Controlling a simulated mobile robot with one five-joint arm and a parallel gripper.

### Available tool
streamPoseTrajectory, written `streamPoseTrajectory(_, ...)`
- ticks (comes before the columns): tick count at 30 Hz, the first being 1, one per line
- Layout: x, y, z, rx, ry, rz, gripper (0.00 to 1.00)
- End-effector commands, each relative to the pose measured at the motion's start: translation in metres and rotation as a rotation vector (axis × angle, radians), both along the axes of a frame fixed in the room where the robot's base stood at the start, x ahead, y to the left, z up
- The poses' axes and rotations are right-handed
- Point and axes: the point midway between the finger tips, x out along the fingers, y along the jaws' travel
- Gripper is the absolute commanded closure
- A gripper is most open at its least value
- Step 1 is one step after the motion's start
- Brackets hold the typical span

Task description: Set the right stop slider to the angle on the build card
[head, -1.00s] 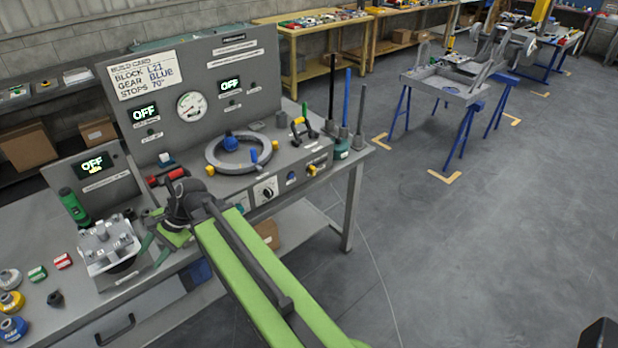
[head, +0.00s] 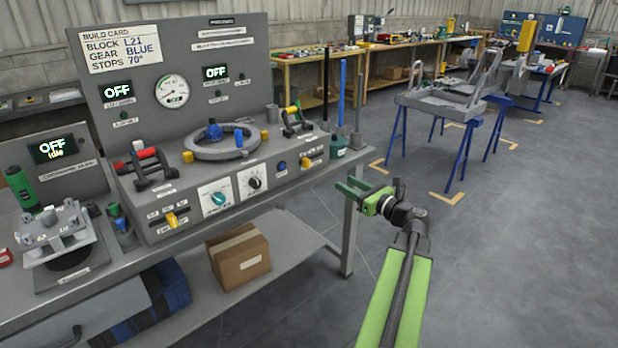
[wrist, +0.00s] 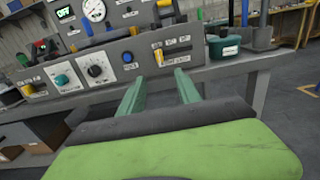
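The build card (head: 123,46) on the console's back panel reads block L21, gear BLUE, stops 70°. The right stop slider has a yellow handle (head: 306,161) at the right end of the console front; it also shows in the wrist view (wrist: 158,58). There the handle sits at the left of its short row of labels, which are too small to read surely. Another yellow slider (head: 172,219) is at the left of the front. My gripper (head: 350,187) is open and empty, in front of the bench's right end. In the wrist view its fingers (wrist: 159,76) point toward the right slider, apart from it.
Two dials (head: 217,198) and a blue button (head: 281,166) lie left of the right slider. A green container (head: 338,146) and upright rods stand to its right. A cardboard box (head: 239,257) is on the lower shelf.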

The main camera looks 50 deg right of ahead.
Motion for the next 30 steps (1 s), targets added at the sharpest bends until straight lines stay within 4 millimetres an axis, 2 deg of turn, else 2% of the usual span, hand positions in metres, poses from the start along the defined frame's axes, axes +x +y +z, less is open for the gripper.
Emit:
streamPoseTrajectory(5,0.010,0.000,0.002,-0.001,0.001,0.005,0.60)
streamPoseTrajectory(8,0.029,-0.002,0.002,-0.001,0.001,0.006,0.60)
streamPoseTrajectory(21,0.139,-0.010,0.002,-0.002,0.001,0.007,0.60)
streamPoseTrajectory(25,0.161,-0.011,0.002,-0.002,0.001,0.006,0.60)
streamPoseTrajectory(30,0.175,-0.011,0.002,-0.002,0.001,0.005,0.60)
